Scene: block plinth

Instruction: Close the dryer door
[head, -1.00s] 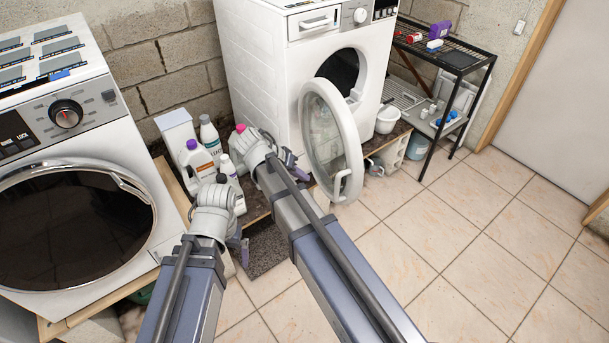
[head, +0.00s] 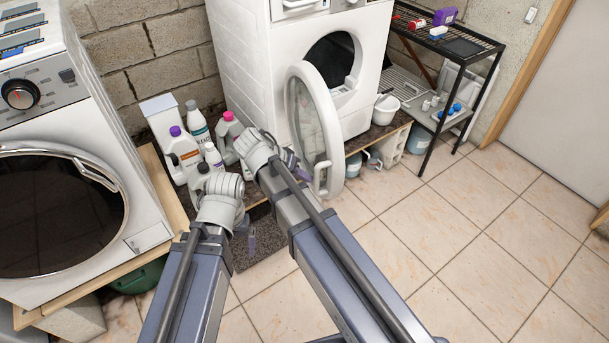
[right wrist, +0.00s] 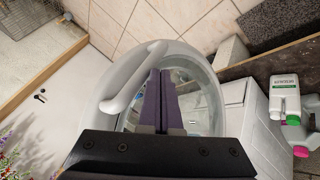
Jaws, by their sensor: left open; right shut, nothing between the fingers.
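The dryer (head: 297,60) is the white machine at the back centre of the head view. Its round glass door (head: 295,82) stands wide open, swung out to the front; its handle (head: 322,180) is low on the rim. The door also fills the middle of the right wrist view, with its pale curved handle (right wrist: 133,80) left of the fingers. My right gripper (head: 293,163) is shut and empty, by the door's lower left edge; its fingers (right wrist: 165,100) overlap the glass, and contact cannot be told. My left gripper (head: 250,232) is open and empty, lower left, apart from the door.
A closed front-loading washer (head: 72,110) stands at left. Several bottles (head: 183,152) and a white box (head: 160,118) stand between the machines. A dark mat (head: 262,243) lies below my arms. A black rack (head: 450,45) is at right. The tiled floor (head: 440,240) at right is clear.

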